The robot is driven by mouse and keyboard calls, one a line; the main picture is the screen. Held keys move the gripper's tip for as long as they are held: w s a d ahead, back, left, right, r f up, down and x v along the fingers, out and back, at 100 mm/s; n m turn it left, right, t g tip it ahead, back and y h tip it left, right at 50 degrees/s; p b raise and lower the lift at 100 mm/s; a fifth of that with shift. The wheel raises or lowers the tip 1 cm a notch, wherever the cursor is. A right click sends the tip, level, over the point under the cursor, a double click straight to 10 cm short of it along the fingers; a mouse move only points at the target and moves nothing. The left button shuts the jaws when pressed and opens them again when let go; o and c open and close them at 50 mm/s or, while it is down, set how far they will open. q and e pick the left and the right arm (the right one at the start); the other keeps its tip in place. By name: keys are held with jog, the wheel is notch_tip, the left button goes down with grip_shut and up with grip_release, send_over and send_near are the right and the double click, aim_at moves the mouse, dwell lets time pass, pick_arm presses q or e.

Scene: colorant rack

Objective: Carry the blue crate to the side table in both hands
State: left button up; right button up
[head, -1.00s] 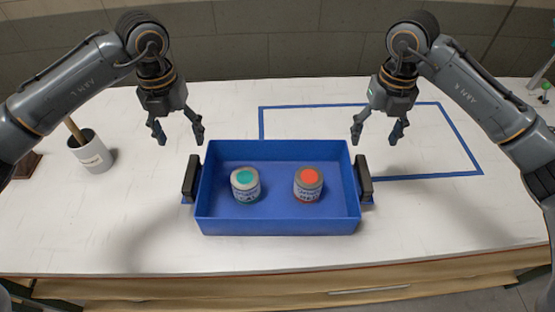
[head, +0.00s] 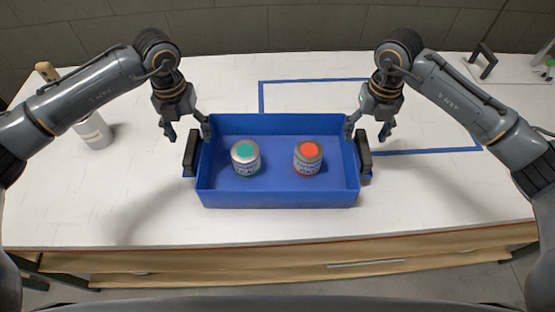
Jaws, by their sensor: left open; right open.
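The blue crate (head: 278,195) sits on the white worktop, with a dark handle on each short side. A can with a teal lid (head: 246,158) and a can with an orange-red lid (head: 307,157) stand upright inside it. My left gripper (head: 188,136) is open above and just behind the crate's left handle (head: 191,153). My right gripper (head: 367,136) is open above and just behind the right handle (head: 364,157). Neither gripper holds anything. Whether a fingertip touches the crate rim, I cannot tell. I see no separate side table.
A blue tape outline (head: 425,151) lies on the worktop (head: 300,228) behind and right of the crate. A pale cup (head: 94,131) stands at the left, partly behind my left arm. A dark handle-like object (head: 482,62) is at the back right.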

aim_at(194, 145)
pick_arm(q)
jog(key=shift+f, duration=2.6)
pick_arm(e)
jog(key=shift+f, duration=2.65)
pick_arm(q)
jog(key=shift+c, duration=0.4)
pick_arm(e)
jog(key=shift+c, duration=0.4)
pick_arm(q)
grip_shut()
pick_arm(e)
grip_shut()
pick_arm(q)
jog(key=shift+w+r, duration=0.1)
pick_arm(e)
jog(key=shift+w+r, duration=0.1)
jog(key=shift+r, duration=0.05)
